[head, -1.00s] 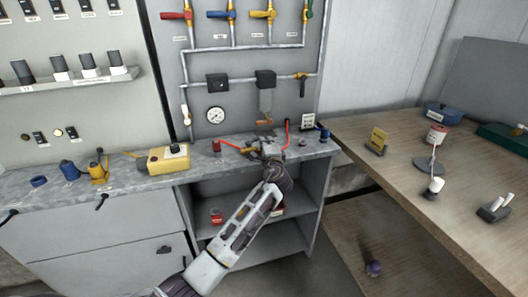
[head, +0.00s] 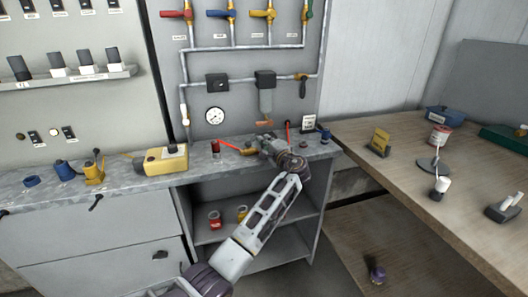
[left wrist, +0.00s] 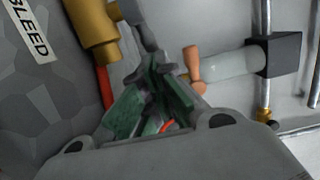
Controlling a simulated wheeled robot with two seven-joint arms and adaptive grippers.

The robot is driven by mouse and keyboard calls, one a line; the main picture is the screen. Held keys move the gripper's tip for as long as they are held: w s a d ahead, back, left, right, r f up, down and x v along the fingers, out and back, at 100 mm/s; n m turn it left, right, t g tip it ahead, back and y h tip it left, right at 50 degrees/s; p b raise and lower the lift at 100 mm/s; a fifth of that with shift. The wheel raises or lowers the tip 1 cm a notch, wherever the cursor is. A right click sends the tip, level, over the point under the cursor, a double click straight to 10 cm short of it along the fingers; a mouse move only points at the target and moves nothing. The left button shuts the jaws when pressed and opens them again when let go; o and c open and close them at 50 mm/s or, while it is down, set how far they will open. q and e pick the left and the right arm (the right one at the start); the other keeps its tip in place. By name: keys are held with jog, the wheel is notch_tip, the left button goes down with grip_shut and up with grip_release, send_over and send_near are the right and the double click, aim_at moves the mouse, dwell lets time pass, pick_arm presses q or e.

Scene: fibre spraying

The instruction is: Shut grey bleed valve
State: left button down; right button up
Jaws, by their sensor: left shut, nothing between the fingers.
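My left gripper (head: 266,139) is shut and empty, low over the back of the grey counter in front of the pipe panel. In the left wrist view its green-padded fingers (left wrist: 152,100) are together. Beyond them are a brass fitting (left wrist: 95,32) and a narrow grey part (left wrist: 140,25), which may be the bleed valve's handle. I cannot tell whether the fingers touch it. A "BLEED" label (left wrist: 30,25) lies at the upper left. In the head view my gripper hides most of the valve; a brass end (head: 249,151) with a red hose shows at its left.
A filter with a copper tip (head: 265,123) hangs just above my gripper. A gauge (head: 215,116) and coloured valves are on the panel. A yellow box (head: 166,159) stands left on the counter. A wooden table (head: 400,178) with several items is at the right.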

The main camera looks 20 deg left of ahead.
pick_arm(q)
jog(key=shift+w+a+n+g+y+b, duration=0.35)
jog(key=shift+n+g+y, duration=0.35)
jog(key=shift+g, duration=0.1)
pick_arm(e)
jog(key=shift+w+a+r, duration=0.15)
jog(key=shift+w+r, duration=0.05)
jog(key=shift+r, duration=0.25)
pick_arm(q)
jog(key=shift+w+a, duration=0.1)
jog(key=shift+a, duration=0.05)
pick_arm(e)
jog(key=shift+r, duration=0.1)
pick_arm(q)
jog(key=shift+w+a, duration=0.35)
jog(key=shift+a, duration=0.3)
pick_arm(e)
jog(key=shift+s, duration=0.1)
pick_arm(q)
jog(key=shift+w, duration=0.1)
